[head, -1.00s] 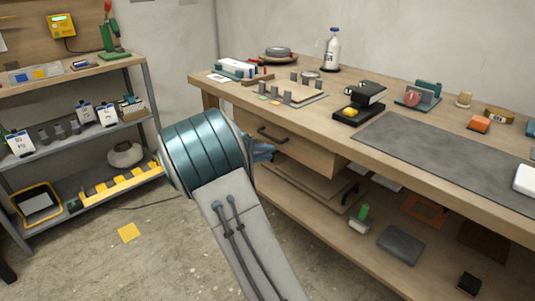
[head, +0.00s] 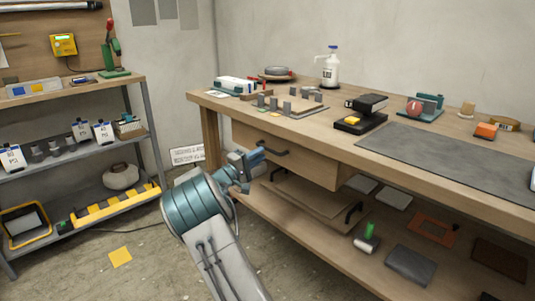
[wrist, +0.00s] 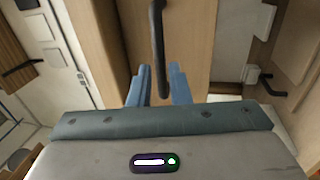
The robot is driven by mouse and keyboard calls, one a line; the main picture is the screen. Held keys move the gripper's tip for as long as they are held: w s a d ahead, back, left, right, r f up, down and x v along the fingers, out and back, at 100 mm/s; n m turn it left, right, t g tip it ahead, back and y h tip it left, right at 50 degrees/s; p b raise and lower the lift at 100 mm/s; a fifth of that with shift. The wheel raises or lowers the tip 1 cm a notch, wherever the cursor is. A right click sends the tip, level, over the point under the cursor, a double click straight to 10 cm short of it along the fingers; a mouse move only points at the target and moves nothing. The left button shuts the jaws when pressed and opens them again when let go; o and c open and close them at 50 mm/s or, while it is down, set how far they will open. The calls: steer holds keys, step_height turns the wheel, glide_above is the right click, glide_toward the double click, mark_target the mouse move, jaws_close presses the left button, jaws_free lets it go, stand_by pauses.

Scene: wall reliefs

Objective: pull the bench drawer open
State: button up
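The wooden bench drawer (head: 305,164) is under the left part of the bench top and has a dark bar handle (head: 272,149). I see no clear gap around its front. My gripper (head: 259,157) is just in front of the drawer, beside the left part of the handle. In the wrist view, my two blue fingers (wrist: 159,86) are apart. The black handle (wrist: 157,45) runs between them in the picture, its near end close to the fingertips. Neither finger clearly touches it, and the depth between them is hard to tell.
The bench top (head: 228,99) carries a bottle (head: 330,68), a black device (head: 362,113) and a grey mat (head: 455,157). A lower shelf (head: 330,232) holds boards and small items. A metal rack (head: 150,125) stands left. The floor between is mostly clear, with a yellow sheet (head: 120,257).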

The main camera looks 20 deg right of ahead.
mark_target(267, 148)
steer(key=shift+b+x, duration=0.3)
steer(key=shift+x, duration=2.05)
jaws_close()
